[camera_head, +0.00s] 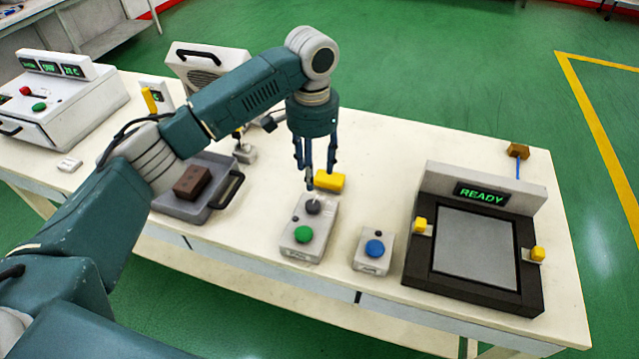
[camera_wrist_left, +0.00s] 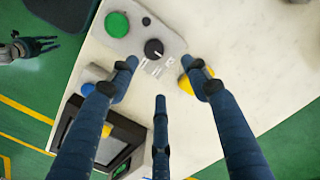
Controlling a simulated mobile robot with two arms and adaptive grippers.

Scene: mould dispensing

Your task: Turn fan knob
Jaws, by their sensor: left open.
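The fan knob is a dark round knob (camera_head: 313,206) with a pale pointer mark, on a light grey control box (camera_head: 293,226) beside a green button (camera_head: 303,234). The knob also shows in the left wrist view (camera_wrist_left: 154,48), beyond my fingertips. My left gripper (camera_head: 318,184) points down just above and behind the knob in the head view. Its three fingers are spread open with nothing between them; in the left wrist view (camera_wrist_left: 160,75) they appear apart from the knob. Part of what looks like my right gripper (camera_wrist_left: 22,48) shows over the floor in the left wrist view; its finger state is unclear.
A yellow block (camera_head: 330,180) lies right behind the control box, close to my fingers. A blue-button box (camera_head: 373,250) and a dark press with a READY display (camera_head: 480,195) stand to the right. A grey tray (camera_head: 180,208) with a brown block (camera_head: 193,182) is left.

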